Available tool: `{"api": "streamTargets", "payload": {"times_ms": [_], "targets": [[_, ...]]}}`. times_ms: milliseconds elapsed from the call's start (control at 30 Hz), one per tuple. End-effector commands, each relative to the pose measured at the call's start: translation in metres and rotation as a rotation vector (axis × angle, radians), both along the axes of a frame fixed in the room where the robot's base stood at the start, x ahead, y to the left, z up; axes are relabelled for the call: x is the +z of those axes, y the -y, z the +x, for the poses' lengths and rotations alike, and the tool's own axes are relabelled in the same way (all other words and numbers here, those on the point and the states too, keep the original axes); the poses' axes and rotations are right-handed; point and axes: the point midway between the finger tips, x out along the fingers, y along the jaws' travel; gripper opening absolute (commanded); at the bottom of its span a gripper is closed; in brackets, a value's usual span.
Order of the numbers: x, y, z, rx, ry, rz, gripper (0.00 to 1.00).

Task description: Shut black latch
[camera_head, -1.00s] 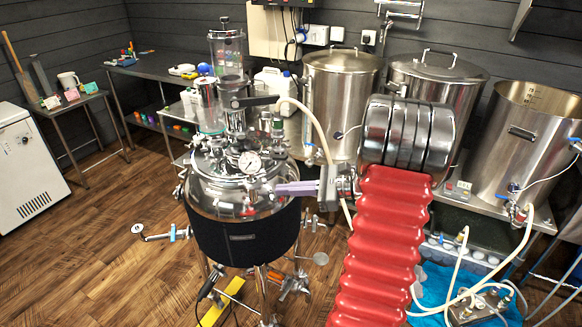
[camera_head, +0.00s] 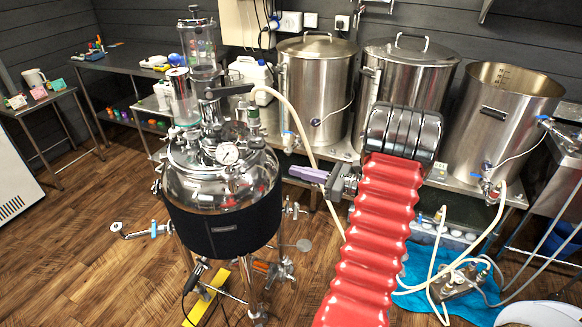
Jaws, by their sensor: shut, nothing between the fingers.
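A steel vessel (camera_head: 222,180) with a black jacket stands on legs left of centre, its domed lid crowded with fittings and a round gauge (camera_head: 228,153). A black lever (camera_head: 230,90) sticks out near the top of the lid's column; it looks roughly level, and I cannot tell whether it is the black latch or whether it is shut. My gripper (camera_head: 292,171), with purple fingers, points left towards the vessel. It is shut and empty, just right of the vessel's rim in the picture, with a small gap. My red-sleeved arm hides part of the floor and bench.
Steel pots (camera_head: 318,95) stand on a bench behind, with a pale hose (camera_head: 290,115) looping down from the vessel's top. Pipe fittings stick out around the vessel's lower part. A pump (camera_head: 458,280) with hoses lies on a blue sheet at right. Floor at left is clear.

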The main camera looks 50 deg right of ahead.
Motion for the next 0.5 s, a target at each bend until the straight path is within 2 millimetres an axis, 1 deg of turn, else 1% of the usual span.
{"api": "streamTargets", "payload": {"times_ms": [500], "targets": [[-0.001, -0.027, 0.072, 0.004, 0.000, 0.000, 0.00]]}}
